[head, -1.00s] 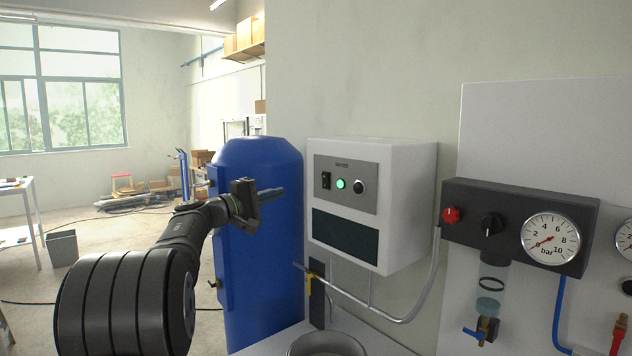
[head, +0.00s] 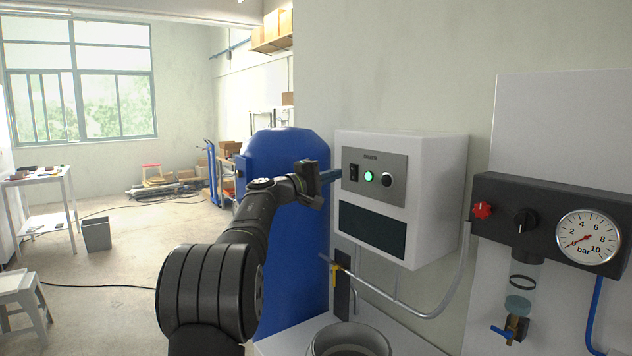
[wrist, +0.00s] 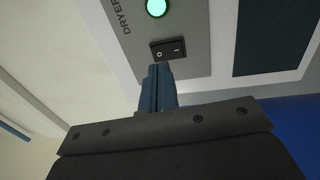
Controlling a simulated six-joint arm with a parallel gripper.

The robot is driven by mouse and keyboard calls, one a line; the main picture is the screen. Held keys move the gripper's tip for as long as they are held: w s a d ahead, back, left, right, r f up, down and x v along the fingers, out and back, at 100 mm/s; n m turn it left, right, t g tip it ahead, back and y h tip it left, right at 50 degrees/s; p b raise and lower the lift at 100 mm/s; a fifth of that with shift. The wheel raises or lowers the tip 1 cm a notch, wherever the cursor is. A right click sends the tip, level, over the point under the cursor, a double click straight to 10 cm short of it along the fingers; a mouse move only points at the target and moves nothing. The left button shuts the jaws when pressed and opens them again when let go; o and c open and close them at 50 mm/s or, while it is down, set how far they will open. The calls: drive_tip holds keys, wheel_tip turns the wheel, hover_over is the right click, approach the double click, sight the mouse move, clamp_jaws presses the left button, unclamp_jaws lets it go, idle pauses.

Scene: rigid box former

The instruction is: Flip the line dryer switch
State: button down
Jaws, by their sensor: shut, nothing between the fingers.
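The dryer (head: 430,190) is a white wall-mounted box with a grey panel at its upper left. The panel holds a black rocker switch (head: 353,172), a lit green lamp (head: 368,176) and a black round knob. My gripper (head: 338,174) is shut and empty, its bluish fingertips just left of the switch in the head view. In the wrist view the shut fingers (wrist: 158,72) point at the rocker switch (wrist: 168,48), which is marked O and I, with the tips at its lower edge. I cannot tell whether they touch it.
A blue tank (head: 285,230) stands behind my arm, left of the dryer. A dark gauge panel (head: 550,215) with a red knob is at right. A yellow-handled valve (head: 337,270) and a round pot (head: 350,340) are below the dryer.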

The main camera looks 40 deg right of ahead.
sight(353, 169)
drive_tip(key=shift+d+r, duration=0.15)
drive_tip(key=shift+d, duration=0.85)
drive_tip(key=shift+d+r, duration=0.1)
drive_tip(key=shift+d, duration=0.9)
drive_tip(key=shift+d+r, duration=0.1)
drive_tip(key=shift+d, duration=0.05)
drive_tip(key=a+r, duration=0.1)
drive_tip(key=a, duration=1.3)
drive_tip(key=shift+r, duration=0.35)
drive_tip(key=shift+d, duration=0.1)
